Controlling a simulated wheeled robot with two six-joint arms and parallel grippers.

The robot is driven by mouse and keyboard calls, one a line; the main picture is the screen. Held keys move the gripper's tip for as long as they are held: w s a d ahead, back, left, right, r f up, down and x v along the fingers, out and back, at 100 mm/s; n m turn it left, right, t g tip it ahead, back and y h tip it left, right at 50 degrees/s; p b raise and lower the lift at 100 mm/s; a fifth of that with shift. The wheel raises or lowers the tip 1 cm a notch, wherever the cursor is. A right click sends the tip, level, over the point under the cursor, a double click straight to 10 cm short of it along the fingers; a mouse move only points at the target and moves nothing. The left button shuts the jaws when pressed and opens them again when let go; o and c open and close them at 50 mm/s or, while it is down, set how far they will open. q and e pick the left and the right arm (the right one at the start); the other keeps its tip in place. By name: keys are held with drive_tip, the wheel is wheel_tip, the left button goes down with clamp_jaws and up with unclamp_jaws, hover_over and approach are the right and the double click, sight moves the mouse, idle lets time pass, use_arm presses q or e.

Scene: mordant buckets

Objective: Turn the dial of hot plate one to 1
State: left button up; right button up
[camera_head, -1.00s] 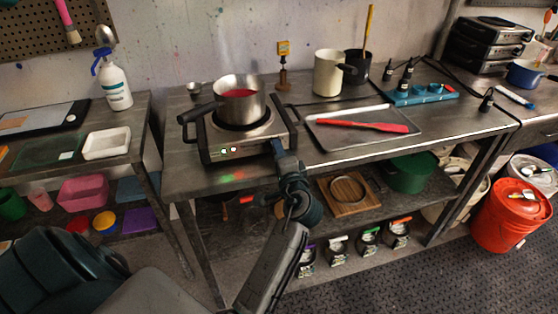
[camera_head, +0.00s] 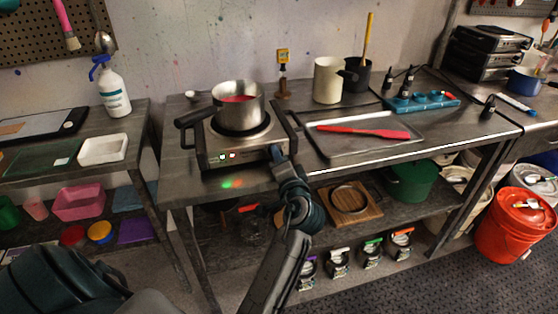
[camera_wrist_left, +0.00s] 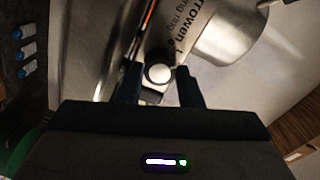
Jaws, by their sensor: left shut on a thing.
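The hot plate (camera_head: 207,150), a silver unit with a dark frame, stands on the left of the metal bench. A steel pot (camera_head: 238,107) with red contents sits on it. My left gripper (camera_head: 276,152) is at the right end of its front panel and covers the dial there in the head view. In the left wrist view the dial (camera_wrist_left: 158,73), round with a pale face, sits between the two fingers of the left gripper (camera_wrist_left: 159,78), which is shut on it. I cannot read the dial's setting. My right gripper is not in view.
A metal tray (camera_head: 345,147) with a red spatula (camera_head: 365,132) lies right of the hot plate. A cream jug (camera_head: 327,80) stands behind the tray. The pot's dark handle (camera_head: 194,117) points left. Lidded jars and an orange bucket (camera_head: 515,222) stand lower down.

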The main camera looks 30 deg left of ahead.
use_arm(q)
drive_tip(key=shift+r, duration=0.15)
drive_tip(key=o, duration=1)
